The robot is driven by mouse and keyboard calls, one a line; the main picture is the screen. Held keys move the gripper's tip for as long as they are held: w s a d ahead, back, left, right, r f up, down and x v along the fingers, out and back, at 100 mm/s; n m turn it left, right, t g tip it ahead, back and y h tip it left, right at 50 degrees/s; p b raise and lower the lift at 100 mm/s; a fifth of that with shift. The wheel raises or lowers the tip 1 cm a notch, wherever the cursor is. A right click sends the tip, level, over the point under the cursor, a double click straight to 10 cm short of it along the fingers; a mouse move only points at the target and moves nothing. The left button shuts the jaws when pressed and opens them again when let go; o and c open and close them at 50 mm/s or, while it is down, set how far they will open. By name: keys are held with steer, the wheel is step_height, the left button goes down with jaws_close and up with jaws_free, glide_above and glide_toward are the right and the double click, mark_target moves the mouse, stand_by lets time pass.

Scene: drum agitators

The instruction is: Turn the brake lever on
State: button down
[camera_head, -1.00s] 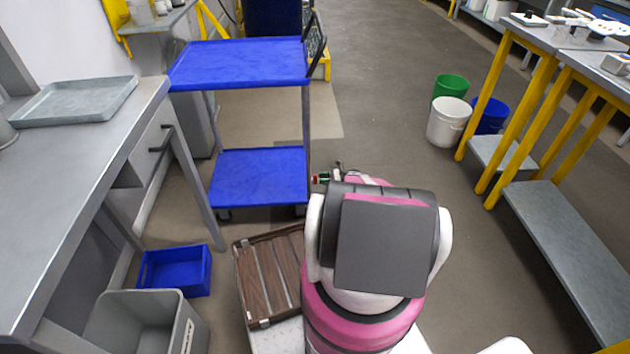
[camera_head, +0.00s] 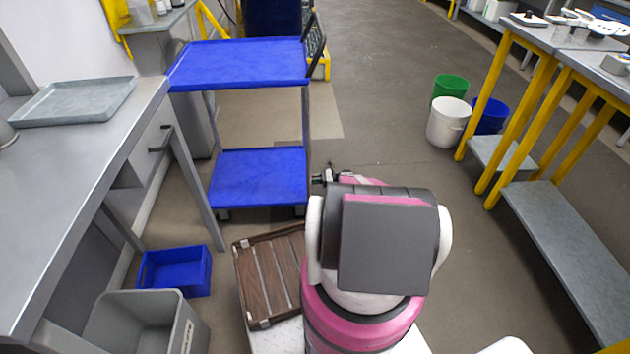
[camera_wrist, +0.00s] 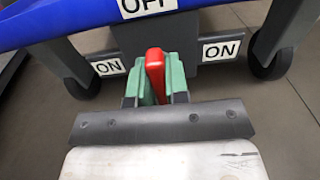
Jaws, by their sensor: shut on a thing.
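The red brake lever (camera_wrist: 155,70) shows in the wrist view, pointing up in the picture towards an OFF label (camera_wrist: 148,6). One ON label (camera_wrist: 108,67) is to its left and another ON label (camera_wrist: 222,50) to its right. My gripper (camera_wrist: 154,82) has green fingers on both sides of the lever and is shut on it. The lever's base is hidden by the fingers and the gripper body. In the head view the lever and fingertips cannot be made out beside the blue cart (camera_head: 258,178), behind my arm.
The cart has two blue shelves, and dark wheels (camera_wrist: 272,62) show in the wrist view. A brown slatted crate (camera_head: 270,280) and a blue bin (camera_head: 175,270) are at the left. A grey bench (camera_head: 60,190) stands further left. Floor right of the cart is clear up to several buckets.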

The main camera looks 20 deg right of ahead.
steer(key=shift+n, duration=0.3)
steer(key=n, duration=0.3)
steer(key=shift+s+n, duration=0.15)
steer(key=shift+n, duration=0.15)
steer(key=n, duration=0.4)
steer(key=shift+s+f+n, duration=0.1)
steer(key=shift+n, duration=0.2)
steer(key=n, duration=0.4)
steer(key=shift+s+f, duration=0.1)
steer(key=shift+f+n, duration=0.15)
steer(key=shift+n, duration=2.35)
steer(key=c, duration=1.1)
jaws_free()
